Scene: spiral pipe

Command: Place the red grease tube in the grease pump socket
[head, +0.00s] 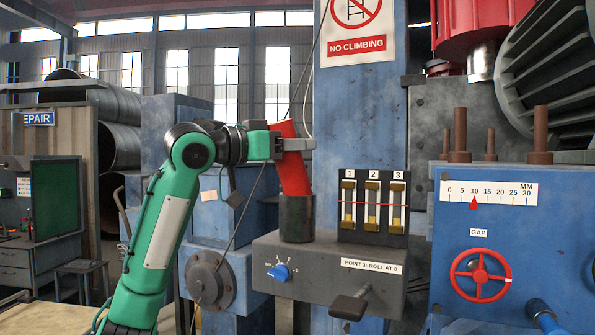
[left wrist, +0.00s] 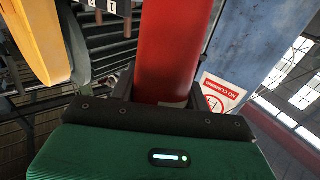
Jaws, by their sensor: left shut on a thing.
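The red grease tube (head: 292,170) is held by my left gripper (head: 297,145) in the head view, with its top leaning to the left. Its lower end meets the mouth of the dark cylindrical socket (head: 297,218) on the grey grease pump (head: 320,262). I cannot tell how far the end is inside the rim. In the left wrist view the red tube (left wrist: 172,50) runs between the fingers of my left gripper (left wrist: 165,95), which is shut on it. The tube's far end is out of that view. My right gripper is not in view.
Three numbered gauges (head: 372,205) stand right of the socket on the pump. A blue knob (head: 281,273) and a black lever (head: 350,304) are on its front. A blue column (head: 360,120) rises behind. A blue machine with a red handwheel (head: 480,275) stands at right.

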